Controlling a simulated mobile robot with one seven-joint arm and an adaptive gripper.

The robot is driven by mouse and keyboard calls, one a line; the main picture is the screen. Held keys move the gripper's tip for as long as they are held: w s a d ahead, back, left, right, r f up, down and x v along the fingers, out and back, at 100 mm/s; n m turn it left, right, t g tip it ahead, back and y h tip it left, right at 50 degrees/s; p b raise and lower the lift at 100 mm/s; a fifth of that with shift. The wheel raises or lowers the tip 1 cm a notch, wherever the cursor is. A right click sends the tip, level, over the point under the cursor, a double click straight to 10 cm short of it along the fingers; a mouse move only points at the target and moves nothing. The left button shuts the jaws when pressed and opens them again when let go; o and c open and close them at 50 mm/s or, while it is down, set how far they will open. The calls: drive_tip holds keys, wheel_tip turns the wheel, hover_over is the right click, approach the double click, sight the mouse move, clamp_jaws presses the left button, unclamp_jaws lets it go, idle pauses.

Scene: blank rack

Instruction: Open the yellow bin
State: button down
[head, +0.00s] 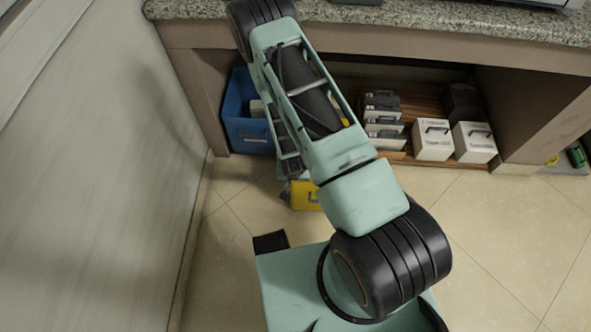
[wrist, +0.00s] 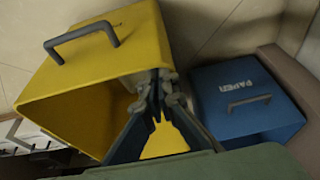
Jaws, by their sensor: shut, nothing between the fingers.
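The yellow bin (wrist: 125,40) fills the upper left of the wrist view. It has a dark grey handle (wrist: 82,42) on one face, and a wide opening shows its inside. My gripper (wrist: 157,82) is shut and empty, with its fingertips at the right part of that opening. I cannot tell whether they touch the bin. In the head view only a small part of the yellow bin (head: 305,196) shows on the floor; my arm hides the rest, and the gripper fingers are not clear there.
A blue bin (wrist: 240,85) with a handle and lettering stands to the right in the wrist view; it also shows under the counter in the head view (head: 243,132). White boxes (head: 432,140) stand on the low shelf. A wall (head: 110,170) bounds the left. Floor (head: 500,240) is clear at right.

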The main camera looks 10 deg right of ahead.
idle(0.4)
wheel_tip(320, 180, up, 10)
drive_tip(key=p, duration=0.2)
drive_tip(key=shift+w+f, duration=0.25)
drive_tip(key=shift+w, duration=0.05)
drive_tip(key=shift+d, duration=0.1)
